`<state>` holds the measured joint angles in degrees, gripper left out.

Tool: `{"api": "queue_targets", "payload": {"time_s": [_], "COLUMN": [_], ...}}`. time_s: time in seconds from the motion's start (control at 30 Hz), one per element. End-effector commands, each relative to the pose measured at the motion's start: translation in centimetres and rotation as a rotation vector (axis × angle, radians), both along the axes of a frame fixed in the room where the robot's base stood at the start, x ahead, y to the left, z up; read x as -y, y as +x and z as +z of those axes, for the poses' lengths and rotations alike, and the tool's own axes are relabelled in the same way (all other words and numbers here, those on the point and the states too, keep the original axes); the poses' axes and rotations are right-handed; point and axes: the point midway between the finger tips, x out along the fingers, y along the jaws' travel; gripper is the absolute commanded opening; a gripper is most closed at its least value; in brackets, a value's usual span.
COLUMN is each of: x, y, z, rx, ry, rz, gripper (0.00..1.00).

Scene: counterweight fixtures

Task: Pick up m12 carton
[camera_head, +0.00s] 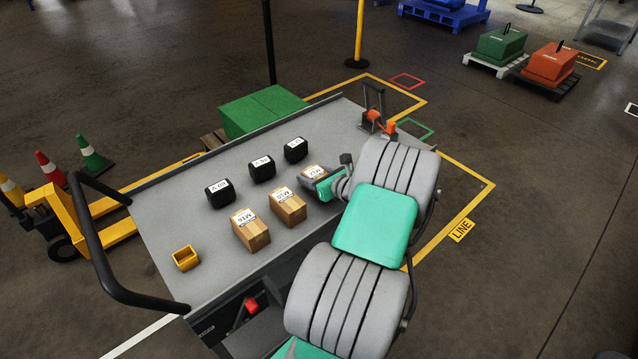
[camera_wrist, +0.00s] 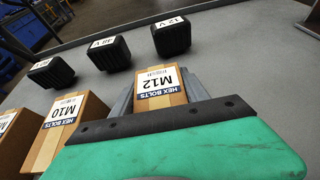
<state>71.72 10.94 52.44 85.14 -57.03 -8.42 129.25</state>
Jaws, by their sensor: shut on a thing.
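The M12 carton (camera_wrist: 160,88) is a small brown box with a white and blue "HEX BOLTS M12" label. In the wrist view it sits between the grey fingers of my gripper (camera_wrist: 163,92), which is shut on it. In the head view the carton (camera_head: 312,173) is the rightmost of a row of three on the grey table, partly hidden by my gripper (camera_head: 325,183). Its lower part is hidden, so I cannot tell whether it touches the table.
The M10 carton (camera_wrist: 68,125) stands just left of my gripper; the M16 carton (camera_head: 250,230) is farther left. Three black blocks (camera_head: 262,168) stand behind. A yellow bin (camera_head: 186,258) and an orange clamp-like fixture (camera_head: 377,122) are at opposite ends of the grey table (camera_head: 165,215).

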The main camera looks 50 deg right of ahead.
Motion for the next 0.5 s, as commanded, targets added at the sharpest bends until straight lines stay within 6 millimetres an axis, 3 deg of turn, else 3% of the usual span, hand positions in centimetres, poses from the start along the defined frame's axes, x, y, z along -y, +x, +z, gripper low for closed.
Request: {"api": "queue_targets", "payload": {"time_s": [0.4, 0.5], "x": [0.00, 0.00], "y": [-0.01, -0.01], "z": [0.01, 0.00], "rx": [0.000, 0.000], "ry": [0.000, 0.000], "rz": [0.000, 0.000], "gripper": [0.00, 0.00]}}
